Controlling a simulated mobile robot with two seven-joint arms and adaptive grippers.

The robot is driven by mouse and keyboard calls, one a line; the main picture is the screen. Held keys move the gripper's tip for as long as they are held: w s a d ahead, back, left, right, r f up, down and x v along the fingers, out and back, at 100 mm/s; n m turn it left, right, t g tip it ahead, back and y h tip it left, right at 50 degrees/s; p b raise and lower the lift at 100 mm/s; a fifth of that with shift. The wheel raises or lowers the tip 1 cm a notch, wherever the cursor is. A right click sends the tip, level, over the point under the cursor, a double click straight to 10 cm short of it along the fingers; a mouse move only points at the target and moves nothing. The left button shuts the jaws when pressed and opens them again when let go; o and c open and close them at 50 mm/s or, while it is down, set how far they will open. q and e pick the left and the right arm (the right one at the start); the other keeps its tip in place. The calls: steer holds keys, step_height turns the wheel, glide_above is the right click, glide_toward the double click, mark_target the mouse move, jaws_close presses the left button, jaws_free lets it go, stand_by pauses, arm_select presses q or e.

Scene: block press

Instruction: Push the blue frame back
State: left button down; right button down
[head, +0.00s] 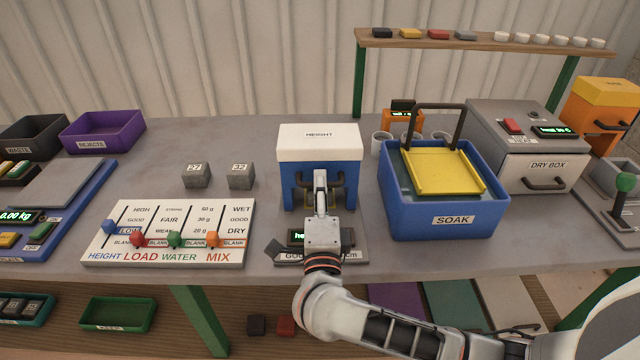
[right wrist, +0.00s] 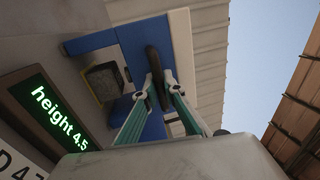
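The blue frame (head: 345,172) with a white top labelled HEIGHT (head: 318,142) stands upright mid-table; its blue side also shows in the right wrist view (right wrist: 130,45). A dark handle (head: 337,181) is on its front. My right gripper (head: 320,178) reaches it from the front. In the right wrist view its two fingers close around the dark handle (right wrist: 157,72), with the bar between the tips. A dark block (right wrist: 104,82) shows in the frame's opening. The green display (right wrist: 56,114) reads "height 4.5". My left gripper is not in view.
A lever board (head: 170,232) and two grey weights (head: 197,175) (head: 241,176) lie to the left. The blue SOAK tub (head: 450,220) stands close on the right, beside the dry box (head: 530,145). Small white cups (head: 381,143) stand behind right. Table behind the weights is clear.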

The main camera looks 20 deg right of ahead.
steer(key=x, duration=0.4)
steer(key=f+x, duration=0.1)
steer(key=x, duration=0.3)
steer(key=f+x, duration=0.1)
steer(key=x, duration=0.4)
steer(key=shift+w+f, duration=0.15)
steer(key=shift+f, duration=0.05)
steer(key=c, duration=2.4)
jaws_free()
steer(key=shift+c, duration=0.2)
steer(key=v, duration=1.2)
